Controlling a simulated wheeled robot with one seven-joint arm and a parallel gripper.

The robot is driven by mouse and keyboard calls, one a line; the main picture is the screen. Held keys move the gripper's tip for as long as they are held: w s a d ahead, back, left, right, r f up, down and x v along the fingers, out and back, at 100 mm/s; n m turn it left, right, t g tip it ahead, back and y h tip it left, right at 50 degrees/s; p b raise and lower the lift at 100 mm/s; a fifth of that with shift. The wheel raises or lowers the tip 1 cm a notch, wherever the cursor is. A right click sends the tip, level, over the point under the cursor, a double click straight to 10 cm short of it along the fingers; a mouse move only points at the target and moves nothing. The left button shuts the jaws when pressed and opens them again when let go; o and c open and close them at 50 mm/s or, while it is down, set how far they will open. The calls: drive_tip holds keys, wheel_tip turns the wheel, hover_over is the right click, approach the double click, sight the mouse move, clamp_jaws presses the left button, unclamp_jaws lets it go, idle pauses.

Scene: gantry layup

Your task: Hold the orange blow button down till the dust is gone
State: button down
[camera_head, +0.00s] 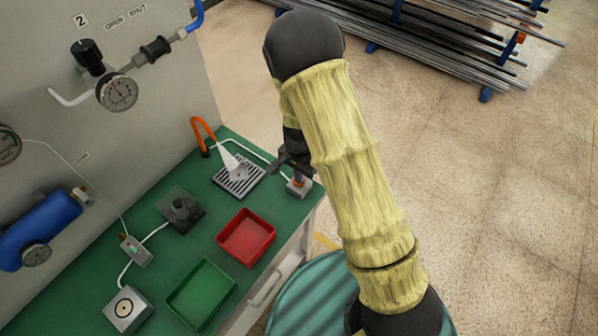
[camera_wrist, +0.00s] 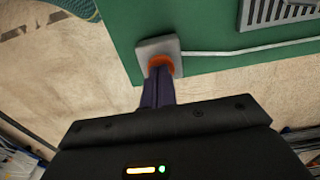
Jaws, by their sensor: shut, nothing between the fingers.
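The orange blow button (camera_wrist: 161,60) sits on a small grey box (camera_wrist: 150,46) at the corner of the green bench; the box also shows in the head view (camera_head: 301,190). My gripper (camera_wrist: 160,73) is shut and empty, its fingertips on or right over the button, covering part of it. In the head view my gripper (camera_head: 298,178) points down at the box. The orange air hose (camera_head: 201,130) ends above a slotted grate (camera_head: 240,183), and a white jet (camera_head: 229,160) spreads from it towards the grate. Dust on the grate is too small to tell.
On the green bench (camera_head: 222,212) stand a red tray (camera_head: 247,240), a green tray (camera_head: 200,296), a dark fixture (camera_head: 181,208) and other small boxes. A white cable (camera_wrist: 245,50) runs from the button box. A panel with gauges stands at the left.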

wheel_tip(320, 180, up, 14)
drive_tip(key=shift+f, duration=0.25)
drive_tip(key=shift+w, duration=0.15)
drive_tip(key=shift+d, duration=0.1)
drive_tip(key=s+d+r+n+t, duration=0.1)
drive_tip(key=s+d+r+n, duration=0.2)
drive_tip(key=s+d, duration=0.3)
drive_tip(key=s+d+r+n+t, duration=0.1)
drive_tip(key=s+d+r+n, duration=0.3)
drive_tip(key=s+d, duration=0.2)
drive_tip(key=shift+s+d+r+n+t, duration=0.2)
drive_tip(key=shift+d+n+t, duration=0.1)
drive_tip(key=shift+d, duration=0.25)
